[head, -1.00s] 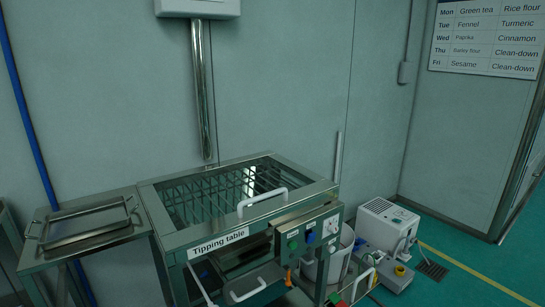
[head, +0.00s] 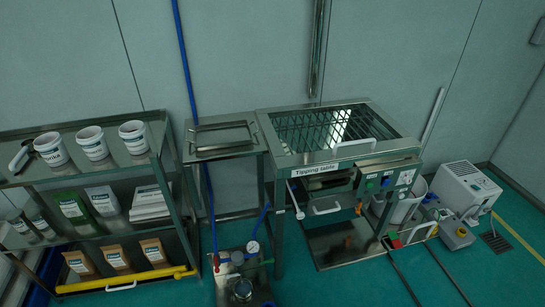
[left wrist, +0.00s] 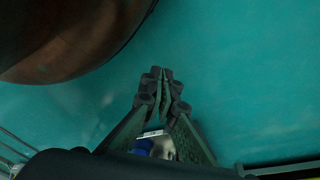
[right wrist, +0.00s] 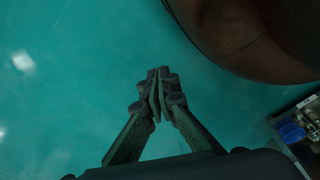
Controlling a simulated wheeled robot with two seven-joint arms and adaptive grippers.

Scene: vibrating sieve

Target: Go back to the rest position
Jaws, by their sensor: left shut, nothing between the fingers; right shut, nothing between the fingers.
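My left gripper (left wrist: 162,88) shows in the left wrist view with its fingertips together and nothing between them, above the green floor. My right gripper (right wrist: 157,85) shows in the right wrist view, also shut and empty, above bare green floor. Neither gripper shows in the head view. The steel tipping table (head: 395,150) stands against the wall right of centre in the head view, with its label, barred top and white handles. No object is held.
A steel shelf rack (head: 90,167) with tubs and bags stands at the left. A side table (head: 225,152) carries a tray (head: 222,134). Below it is a gauge unit (head: 243,290) on the floor. A white box machine (head: 467,188) stands at the right.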

